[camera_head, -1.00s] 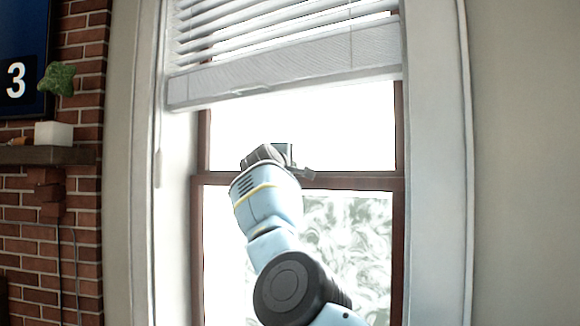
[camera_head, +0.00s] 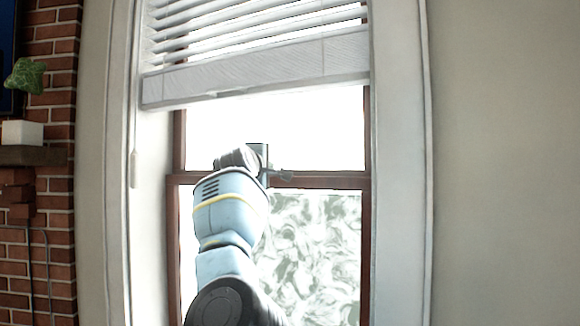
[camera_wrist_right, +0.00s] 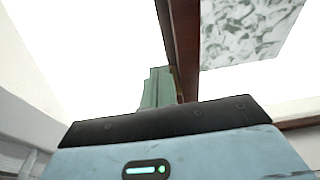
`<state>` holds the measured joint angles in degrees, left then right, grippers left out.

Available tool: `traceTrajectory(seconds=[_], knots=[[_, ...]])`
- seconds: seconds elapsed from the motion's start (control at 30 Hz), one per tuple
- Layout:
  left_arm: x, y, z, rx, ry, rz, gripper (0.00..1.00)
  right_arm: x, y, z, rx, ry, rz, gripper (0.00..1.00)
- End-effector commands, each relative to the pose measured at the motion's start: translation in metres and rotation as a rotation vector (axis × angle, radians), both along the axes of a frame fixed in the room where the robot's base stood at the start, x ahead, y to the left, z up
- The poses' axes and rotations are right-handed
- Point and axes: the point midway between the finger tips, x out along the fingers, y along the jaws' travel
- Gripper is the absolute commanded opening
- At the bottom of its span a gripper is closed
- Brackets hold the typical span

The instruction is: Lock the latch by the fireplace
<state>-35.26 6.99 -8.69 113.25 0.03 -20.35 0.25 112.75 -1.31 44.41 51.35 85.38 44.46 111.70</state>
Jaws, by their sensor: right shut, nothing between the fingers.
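The window (camera_head: 272,180) has a dark red-brown frame with a horizontal middle rail. A small dark piece, likely the latch (camera_head: 283,176), sits on this rail just right of my right gripper (camera_head: 263,158). The gripper is at the rail's height, and my wrist hides part of it. In the right wrist view the gripper's grey-green fingers (camera_wrist_right: 158,86) are together and empty, beside the brown rail (camera_wrist_right: 184,50). I cannot tell whether they touch the latch, or how the latch is turned. My left gripper is not in view.
A white blind (camera_head: 255,70) covers the window's top, with a pull cord (camera_head: 132,165) at its left. White trim frames the window. A brick wall (camera_head: 50,250) with a mantel (camera_head: 33,156) and a potted plant (camera_head: 22,131) is at the left. The right wall is bare.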

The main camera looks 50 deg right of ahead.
Motion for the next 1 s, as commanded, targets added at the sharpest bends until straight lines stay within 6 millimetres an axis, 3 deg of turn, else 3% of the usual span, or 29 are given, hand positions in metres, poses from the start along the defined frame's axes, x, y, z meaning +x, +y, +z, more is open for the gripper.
traceTrajectory(seconds=[0.6,1.0], knots=[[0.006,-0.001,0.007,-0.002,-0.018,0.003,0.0,-0.063,-0.002,0.001,0.001,-0.003,0.003,0.0],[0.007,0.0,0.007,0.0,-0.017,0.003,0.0,-0.074,-0.003,0.0,0.0,0.001,0.003,0.0]])
